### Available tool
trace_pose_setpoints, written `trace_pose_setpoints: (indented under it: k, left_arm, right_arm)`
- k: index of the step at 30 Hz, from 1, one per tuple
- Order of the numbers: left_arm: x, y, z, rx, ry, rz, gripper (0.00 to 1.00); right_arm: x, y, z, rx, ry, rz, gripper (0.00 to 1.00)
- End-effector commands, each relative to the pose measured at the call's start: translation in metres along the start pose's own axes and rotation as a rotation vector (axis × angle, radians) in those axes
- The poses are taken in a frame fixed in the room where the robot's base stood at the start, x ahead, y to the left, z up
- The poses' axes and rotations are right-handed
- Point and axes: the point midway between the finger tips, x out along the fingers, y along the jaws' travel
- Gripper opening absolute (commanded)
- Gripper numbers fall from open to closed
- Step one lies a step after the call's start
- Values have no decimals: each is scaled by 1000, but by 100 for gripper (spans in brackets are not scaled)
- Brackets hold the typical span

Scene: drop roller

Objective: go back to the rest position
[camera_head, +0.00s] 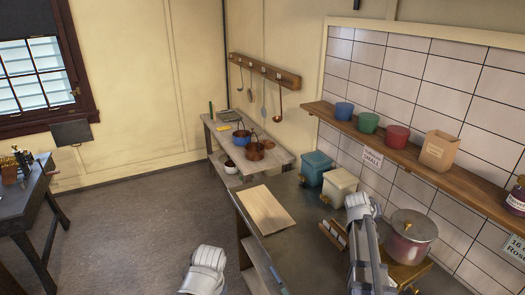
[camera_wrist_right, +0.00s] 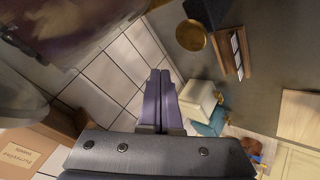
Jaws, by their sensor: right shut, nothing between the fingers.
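My right gripper (camera_wrist_right: 158,76) shows in the right wrist view with its two purple fingers together and nothing between them. In the head view my right arm (camera_head: 364,240) comes up from the bottom over the dark counter (camera_head: 293,208), left of the lidded pot. Its fingers cannot be made out there. Part of my left arm (camera_head: 206,270) shows at the bottom of the head view, over the floor; its gripper is not in view.
A lidded pot (camera_head: 411,235), wooden rack (camera_head: 332,235), cutting board (camera_head: 264,209), cream canister (camera_head: 340,184) and teal canister (camera_head: 316,165) are on the counter. A wall shelf (camera_head: 400,148) holds three small pots and a paper bag (camera_head: 438,150). Floor (camera_head: 130,225) is open at left.

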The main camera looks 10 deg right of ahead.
Motion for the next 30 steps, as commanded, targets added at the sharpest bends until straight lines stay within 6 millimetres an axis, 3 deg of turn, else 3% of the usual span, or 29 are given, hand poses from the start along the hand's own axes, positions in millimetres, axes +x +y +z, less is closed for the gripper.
trace_pose_setpoints:
  k: [5,8,12,18,24,30]
  left_arm:
    - [24,2,-1,3,0,-1,40]
    - [40,4,-2,4,0,-1,40]
    - [62,6,-4,7,0,-2,40]
    - [92,8,-5,11,0,-2,40]
    - [112,10,-7,14,0,-3,40]
    - [118,11,-7,15,0,-3,40]
  right_arm:
    - [-25,-81,30,-56,-37,-101,0]
    - [-51,-144,60,-115,-80,-188,0]
    - [-92,-223,111,-214,-148,-308,0]
    - [-155,-312,201,-391,-254,-465,0]
    - [-204,-356,276,-550,-342,-568,0]
    - [-226,-369,309,-627,-384,-609,0]
